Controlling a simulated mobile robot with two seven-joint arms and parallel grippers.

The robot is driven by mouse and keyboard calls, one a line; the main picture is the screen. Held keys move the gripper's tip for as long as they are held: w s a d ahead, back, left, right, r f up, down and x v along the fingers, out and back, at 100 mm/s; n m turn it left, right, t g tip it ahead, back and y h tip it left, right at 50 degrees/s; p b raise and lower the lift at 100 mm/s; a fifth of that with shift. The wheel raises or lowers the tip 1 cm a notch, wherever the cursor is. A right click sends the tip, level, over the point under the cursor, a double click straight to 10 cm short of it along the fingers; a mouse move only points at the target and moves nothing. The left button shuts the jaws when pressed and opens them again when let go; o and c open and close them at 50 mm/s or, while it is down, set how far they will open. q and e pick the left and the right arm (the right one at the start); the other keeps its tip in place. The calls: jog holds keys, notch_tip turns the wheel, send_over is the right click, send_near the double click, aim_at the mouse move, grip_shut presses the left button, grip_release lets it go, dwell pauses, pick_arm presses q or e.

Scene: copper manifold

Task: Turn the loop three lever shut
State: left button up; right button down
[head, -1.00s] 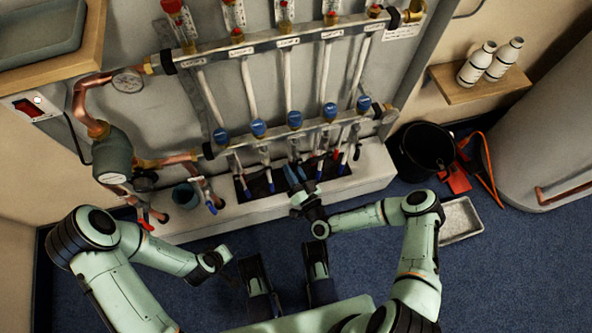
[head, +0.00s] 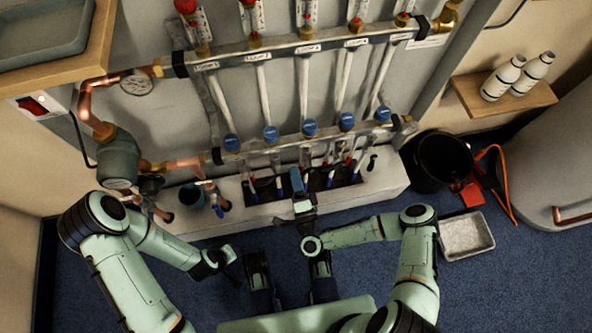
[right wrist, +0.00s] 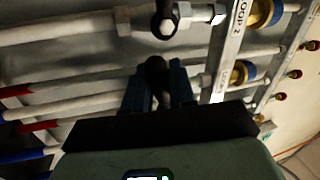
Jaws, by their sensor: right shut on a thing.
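My right gripper (head: 298,182) is at the lower bar of the manifold, below the third blue cap (head: 310,128) of the row. In the right wrist view its two dark blue fingers (right wrist: 158,88) are shut on a black round-ended lever (right wrist: 156,66), in line with the valve below the one labelled LOOP 2. I take it as the loop three lever; its own label is hidden. A similar black lever (right wrist: 165,22) sits on the neighbouring pipe. My left gripper (head: 228,262) hangs low and empty, away from the manifold; its finger opening is too small to make out.
Several white pipes with red and blue ends run close beside the right gripper. The copper pipe with a pump (head: 118,160) stands at left. A black bucket (head: 442,160) and a metal tray (head: 466,236) are on the floor at right.

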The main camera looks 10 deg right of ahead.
jog(key=shift+a+r+m, duration=0.15)
jog(key=shift+r+m, duration=0.05)
jog(key=shift+m, duration=0.6)
jog(key=shift+r+m+h, duration=0.2)
jog(key=shift+m+h, duration=0.1)
jog(key=shift+m, duration=0.3)
jog(key=shift+r, duration=0.2)
jog(key=c, duration=1.1)
grip_release()
